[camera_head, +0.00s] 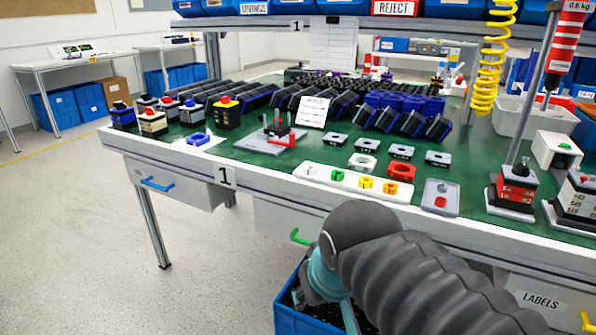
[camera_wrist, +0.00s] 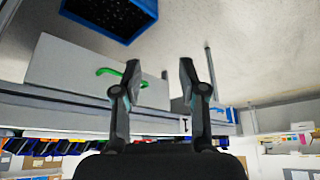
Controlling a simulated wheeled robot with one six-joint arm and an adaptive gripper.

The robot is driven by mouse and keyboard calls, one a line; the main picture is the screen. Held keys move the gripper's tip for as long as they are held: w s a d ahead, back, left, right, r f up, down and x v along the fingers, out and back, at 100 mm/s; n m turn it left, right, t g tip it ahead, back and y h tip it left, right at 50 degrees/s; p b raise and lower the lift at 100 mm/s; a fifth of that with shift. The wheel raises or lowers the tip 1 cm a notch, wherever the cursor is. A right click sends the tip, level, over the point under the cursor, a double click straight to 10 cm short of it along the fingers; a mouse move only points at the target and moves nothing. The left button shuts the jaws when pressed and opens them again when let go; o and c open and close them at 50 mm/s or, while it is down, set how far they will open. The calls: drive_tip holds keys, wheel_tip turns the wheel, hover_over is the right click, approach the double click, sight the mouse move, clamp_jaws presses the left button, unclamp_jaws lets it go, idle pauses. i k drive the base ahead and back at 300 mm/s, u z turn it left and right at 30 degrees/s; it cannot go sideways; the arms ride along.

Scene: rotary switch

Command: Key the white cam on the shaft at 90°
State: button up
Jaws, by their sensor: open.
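A white tray strip (camera_head: 340,180) near the bench's front edge holds a row of small cams. The shaft's keying and angle are too small to read. My gripper (camera_wrist: 157,85) is open and empty in the wrist view, its two fingers apart. In the head view it is low, in front of the bench and below its top, partly hidden by my arm.
Several nuts and square plates (camera_head: 363,162) lie right of the shaft plate. A grey plate with a red button (camera_head: 441,197) lies right of the strip. A blue bin (camera_head: 290,310) stands below; it also shows in the wrist view (camera_wrist: 108,15). Drawers with coloured handles line the front.

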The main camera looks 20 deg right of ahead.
sight(310, 169)
drive_tip(key=u, duration=0.05)
drive_tip(key=k, duration=1.2)
drive_tip(key=z, duration=0.9)
drive_tip(key=i, duration=1.2)
drive_tip(key=u, duration=0.65)
drive_tip(key=i, duration=0.45)
drive_tip(key=u, duration=0.45)
